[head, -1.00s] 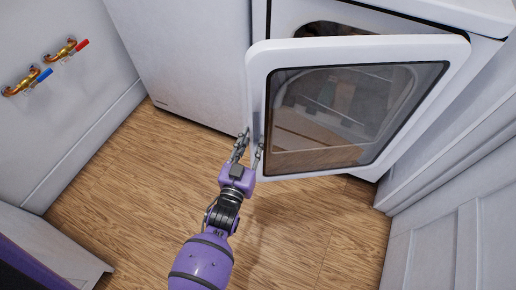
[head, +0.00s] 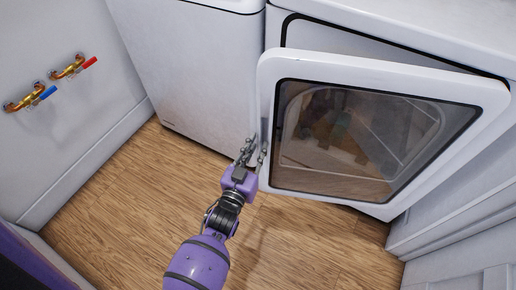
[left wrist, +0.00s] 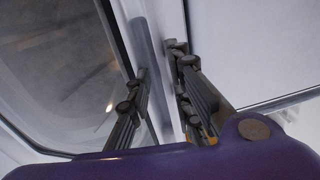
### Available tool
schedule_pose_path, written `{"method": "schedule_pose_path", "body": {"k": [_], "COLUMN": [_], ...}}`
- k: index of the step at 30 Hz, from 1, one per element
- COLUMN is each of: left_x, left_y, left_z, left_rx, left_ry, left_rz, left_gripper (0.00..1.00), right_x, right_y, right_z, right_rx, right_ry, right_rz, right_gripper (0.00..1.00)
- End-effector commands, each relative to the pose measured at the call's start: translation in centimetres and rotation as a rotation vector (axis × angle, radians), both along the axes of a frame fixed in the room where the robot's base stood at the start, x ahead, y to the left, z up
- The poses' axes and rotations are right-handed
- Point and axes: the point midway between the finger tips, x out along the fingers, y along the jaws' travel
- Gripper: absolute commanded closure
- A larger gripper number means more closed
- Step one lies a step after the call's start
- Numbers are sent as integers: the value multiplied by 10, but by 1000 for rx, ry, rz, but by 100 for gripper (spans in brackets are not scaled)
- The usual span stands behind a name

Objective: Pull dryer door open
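The white dryer door (head: 390,195), with a dark-rimmed window (head: 350,140), stands partly open and swung out toward me in the head view. My left gripper (head: 254,150) is at its free left edge, low on the door. In the left wrist view, the fingers (left wrist: 158,75) stand apart on either side of the white door edge (left wrist: 165,80), one over the door face with its grey strip and one past the edge. They look closed on this edge, though the exact contact is hard to see. My right gripper is not in view.
A white washer (head: 190,70) stands left of the dryer (head: 430,35), close to the door's free edge. Brass taps (head: 70,68) with red and blue handles are on the left wall. White panels (head: 445,210) bound the right side. The wood floor (head: 130,220) is clear.

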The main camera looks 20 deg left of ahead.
Motion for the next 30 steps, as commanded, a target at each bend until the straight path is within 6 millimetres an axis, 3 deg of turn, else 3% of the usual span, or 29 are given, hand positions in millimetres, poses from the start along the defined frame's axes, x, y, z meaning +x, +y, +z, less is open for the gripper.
{"method": "schedule_pose_path", "body": {"k": [7,30], "left_x": [-4,-58], "left_y": [-2,-10], "left_z": [0,1], "left_rx": [-2,-1], "left_ry": [1,1], "left_rz": [-2,0], "left_gripper": [83,83], "right_x": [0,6], "right_y": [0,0], "right_z": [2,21], "right_rx": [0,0], "right_ry": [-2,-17], "right_rz": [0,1], "right_gripper": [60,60]}}
